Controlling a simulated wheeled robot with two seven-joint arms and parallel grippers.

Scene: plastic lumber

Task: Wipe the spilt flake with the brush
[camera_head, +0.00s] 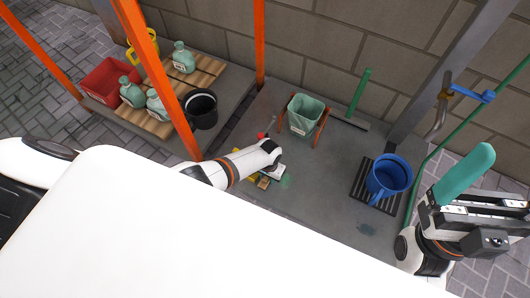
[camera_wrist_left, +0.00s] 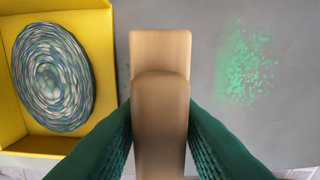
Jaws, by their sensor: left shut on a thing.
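My left gripper (camera_wrist_left: 160,130), with dark green fingers, is shut on the wooden handle of the brush (camera_wrist_left: 160,55) in the left wrist view. The bristles are hidden under the wood. The spilt flake (camera_wrist_left: 248,65) is a patch of green specks on the grey floor, to the right of the brush and apart from it in that view. In the head view the flake (camera_head: 287,181) lies just right of my left gripper (camera_head: 273,174). My right gripper (camera_head: 464,182) shows teal at the right; its finger gap is not clear.
A yellow tray (camera_wrist_left: 106,60) with a coiled striped thing (camera_wrist_left: 52,65) is left of the brush. A green bin (camera_head: 303,115), a blue bucket (camera_head: 388,178) on a dark grate and an orange post (camera_head: 260,45) stand around. Grey floor between bin and bucket is clear.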

